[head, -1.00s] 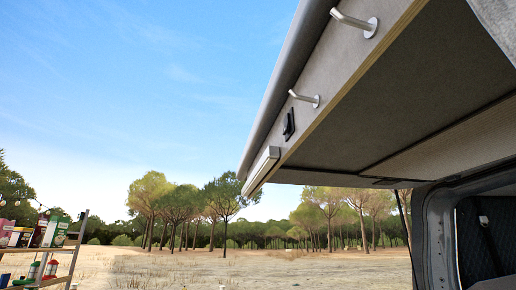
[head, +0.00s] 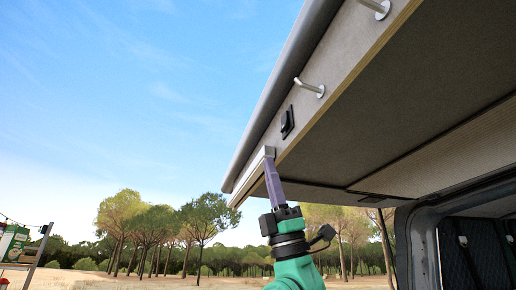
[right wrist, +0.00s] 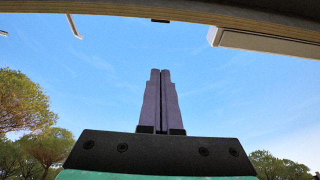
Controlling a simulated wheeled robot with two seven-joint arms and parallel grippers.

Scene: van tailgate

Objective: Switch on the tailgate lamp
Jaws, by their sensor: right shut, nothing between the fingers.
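The tailgate lamp (head: 251,174) is a pale bar along the edge of the raised tailgate; I see no clear glow on it. A black switch (head: 287,121) sits on the same edge panel, between the lamp and the hooks. My right gripper (head: 269,150) is shut and empty, its purple fingers pointing up and overlapping the lamp's near end in the head view. Whether they touch it I cannot tell. In the right wrist view the fingertips (right wrist: 160,72) point toward the small dark switch (right wrist: 160,21), with sky between; the lamp (right wrist: 265,38) is to the right. My left gripper is not in view.
Metal hooks (head: 310,87) stick out from the tailgate edge beyond the switch. The tailgate's underside (head: 400,110) hangs over the right side. A shelf with goods (head: 20,245) stands at the far lower left. Open sky is left of the tailgate.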

